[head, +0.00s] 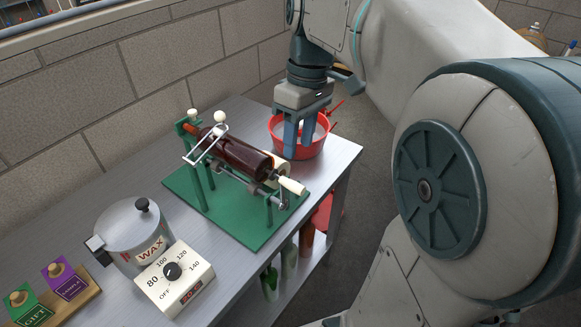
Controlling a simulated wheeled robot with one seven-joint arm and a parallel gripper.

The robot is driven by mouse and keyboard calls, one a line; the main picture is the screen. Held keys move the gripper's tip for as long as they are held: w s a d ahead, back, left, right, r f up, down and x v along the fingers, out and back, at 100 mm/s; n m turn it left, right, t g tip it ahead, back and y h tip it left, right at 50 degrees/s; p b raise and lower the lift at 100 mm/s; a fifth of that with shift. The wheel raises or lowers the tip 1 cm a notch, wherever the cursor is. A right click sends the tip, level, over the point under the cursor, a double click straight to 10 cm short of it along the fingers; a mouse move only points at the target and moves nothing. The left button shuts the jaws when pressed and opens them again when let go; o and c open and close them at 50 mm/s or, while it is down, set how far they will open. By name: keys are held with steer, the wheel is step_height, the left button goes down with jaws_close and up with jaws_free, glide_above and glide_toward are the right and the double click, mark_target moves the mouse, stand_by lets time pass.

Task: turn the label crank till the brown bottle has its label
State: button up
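The brown bottle (235,146) lies tilted on its side in the green labelling stand, its neck to the upper left. Its visible side is bare dark glass; its underside is hidden. A white-knobbed metal bail (205,144) crosses the bottle near its neck. The crank's cream handle (292,186) sticks out at the stand's right end. A cream roll (282,171) shows partly behind the bottle's base. My gripper (299,154) points down above and behind the handle, apart from it. Its two fingers are spread with nothing visible between them.
A red bowl (275,124) stands behind my fingers at the bench's back right. Bottles stand on the shelf below. The bench (120,190) is clear along the wall.

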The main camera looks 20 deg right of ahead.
mark_target(293, 182)
steer(key=f, duration=0.6)
steer(key=a+f, duration=0.1)
steer(key=f, duration=0.1)
steer(key=shift+s+a+f, duration=0.1)
steer(key=shift+s+f, duration=0.3)
jaws_close()
